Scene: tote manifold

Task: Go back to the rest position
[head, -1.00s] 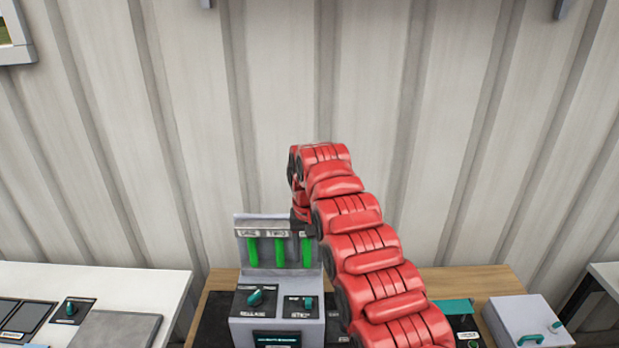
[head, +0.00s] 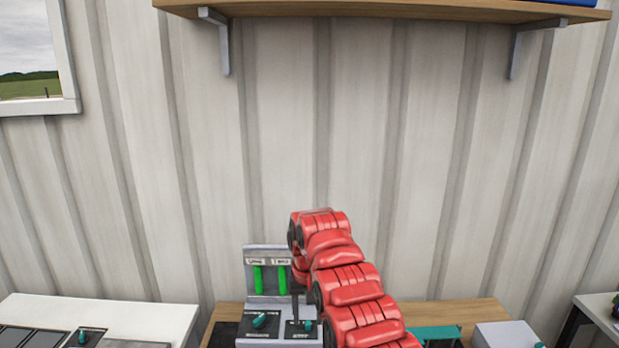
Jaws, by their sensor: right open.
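My right arm is red and rises from the lower right of the head view. Its gripper (head: 296,308) points down in front of the grey panel unit (head: 265,313), near the unit's right knob. Only a thin dark part of the gripper shows, and nothing is visible in it. Whether it touches the unit cannot be told. The unit has green bars (head: 258,279) under labels that read like "ONE" and "TWO". A teal knob (head: 260,320) sits at the unit's left front. My left gripper is out of view.
A wooden shelf (head: 400,10) on brackets crosses the wall above. A white table (head: 150,316) stands at the left. The wooden table (head: 470,311) carries a teal frame (head: 437,332) and a grey box (head: 506,335) at the right.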

